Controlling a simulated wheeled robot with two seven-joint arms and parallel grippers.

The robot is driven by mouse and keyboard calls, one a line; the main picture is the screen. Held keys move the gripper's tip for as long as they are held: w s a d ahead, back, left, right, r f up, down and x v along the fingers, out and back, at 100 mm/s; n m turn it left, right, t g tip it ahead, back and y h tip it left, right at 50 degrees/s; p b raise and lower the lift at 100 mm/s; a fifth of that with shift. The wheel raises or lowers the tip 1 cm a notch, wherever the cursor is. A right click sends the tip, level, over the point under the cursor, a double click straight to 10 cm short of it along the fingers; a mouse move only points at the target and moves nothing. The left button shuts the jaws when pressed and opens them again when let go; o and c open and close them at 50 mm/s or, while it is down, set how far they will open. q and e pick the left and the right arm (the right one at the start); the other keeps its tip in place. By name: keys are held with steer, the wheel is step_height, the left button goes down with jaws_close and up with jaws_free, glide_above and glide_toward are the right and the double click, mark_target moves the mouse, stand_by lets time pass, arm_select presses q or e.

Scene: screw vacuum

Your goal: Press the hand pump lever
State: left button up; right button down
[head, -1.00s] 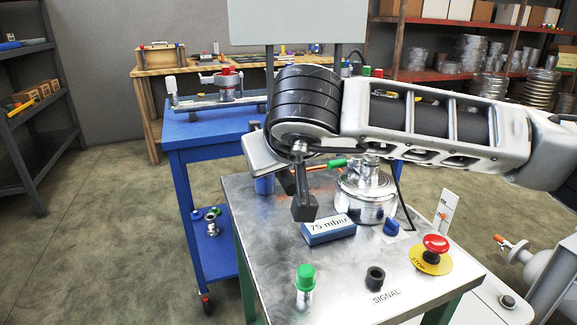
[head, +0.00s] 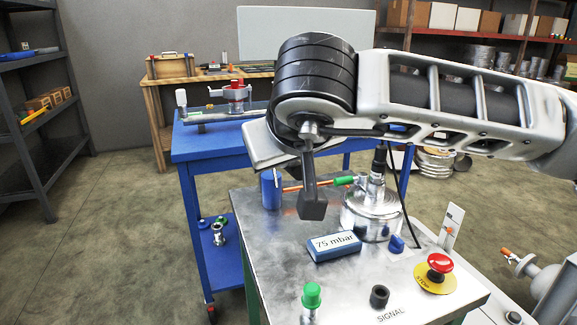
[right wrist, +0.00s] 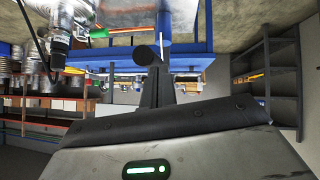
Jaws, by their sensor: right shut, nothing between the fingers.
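A silver cylindrical pump body (head: 371,215) stands on the metal-topped cart. A thin orange rod (head: 303,186) with a green grip (head: 343,180) reaches left from its upper part; which part is the pump lever I cannot tell for sure. My right gripper (head: 313,208) comes in from the right, points down and is shut and empty. It hangs in front of the rod, left of the pump body, and hides part of the rod. In the right wrist view its closed dark fingers (right wrist: 148,58) show with nothing between them, and the green grip (right wrist: 98,33) is at upper left. My left gripper is out of view.
A blue 75 mbar display (head: 334,246), a blue knob (head: 396,243), a red stop button (head: 440,264) and a green-capped fitting (head: 311,297) stand on the cart. A blue cylinder (head: 271,190) is at the back left edge. A blue table (head: 190,150) stands behind.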

steer(key=v, duration=0.7)
steer(key=shift+s, duration=0.3)
steer(key=shift+r, duration=0.1)
stand_by(0.9)
